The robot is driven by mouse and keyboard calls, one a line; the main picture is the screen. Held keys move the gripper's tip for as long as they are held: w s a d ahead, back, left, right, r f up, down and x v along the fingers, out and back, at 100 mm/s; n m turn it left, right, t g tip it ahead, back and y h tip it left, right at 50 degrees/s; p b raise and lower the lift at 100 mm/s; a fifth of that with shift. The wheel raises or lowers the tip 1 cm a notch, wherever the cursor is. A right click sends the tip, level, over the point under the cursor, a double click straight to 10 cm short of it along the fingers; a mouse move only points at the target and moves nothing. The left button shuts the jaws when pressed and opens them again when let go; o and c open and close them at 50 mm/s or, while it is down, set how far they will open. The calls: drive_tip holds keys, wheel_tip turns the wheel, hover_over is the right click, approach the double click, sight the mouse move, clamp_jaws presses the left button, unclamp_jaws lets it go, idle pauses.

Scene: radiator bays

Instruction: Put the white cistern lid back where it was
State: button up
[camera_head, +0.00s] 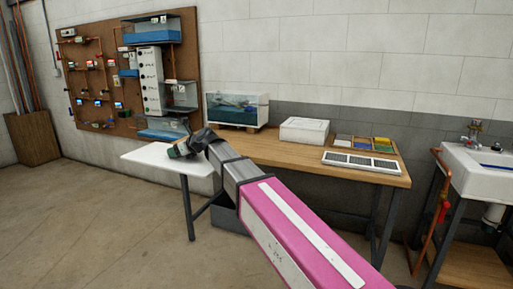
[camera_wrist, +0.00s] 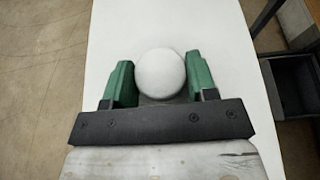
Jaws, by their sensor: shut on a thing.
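The white cistern lid (camera_head: 150,156) is a flat, pale slab, held out level in the air at the left end of the bench. My gripper (camera_head: 181,149) is above it. In the wrist view, the green fingers of my gripper (camera_wrist: 160,82) are shut on the round white knob (camera_wrist: 160,72) on top of the lid (camera_wrist: 215,30). A clear-fronted cistern (camera_head: 237,111) with bluish water and parts inside stands on the bench behind my gripper. Its top looks open. The lid is apart from it, lower and to the left.
The wooden bench (camera_head: 255,149) also carries a white box (camera_head: 304,130), a small parts tray (camera_head: 362,144) and a white grille (camera_head: 361,162). A pipework board (camera_head: 98,83) hangs on the left wall. A sink (camera_head: 483,169) stands at the right. The left floor is clear.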

drive_tip(key=w+d+f, duration=0.1)
drive_tip(key=d+f, duration=0.2)
drive_tip(key=d, duration=0.6)
drive_tip(key=d+f+m+t, duration=0.1)
drive_tip(key=d+f, duration=0.2)
drive_tip(key=d, duration=0.6)
drive_tip(key=w+d+f, duration=0.1)
drive_tip(key=d+f, duration=0.3)
drive_tip(key=d, duration=0.6)
drive_tip(key=s+d+f, duration=0.2)
drive_tip(key=s+d, duration=0.1)
drive_tip(key=d, duration=0.5)
drive_tip(key=s+d+f+m+t+h, duration=0.1)
drive_tip(key=s+d+f, duration=0.1)
drive_tip(key=d, duration=0.6)
drive_tip(key=s+d+f, duration=0.2)
drive_tip(key=s+d, duration=0.2)
drive_tip(key=d, duration=0.4)
drive_tip(key=shift+s+f+m+t, duration=0.2)
drive_tip(key=shift+s+m+t, duration=0.1)
drive_tip(key=shift+t, duration=0.1)
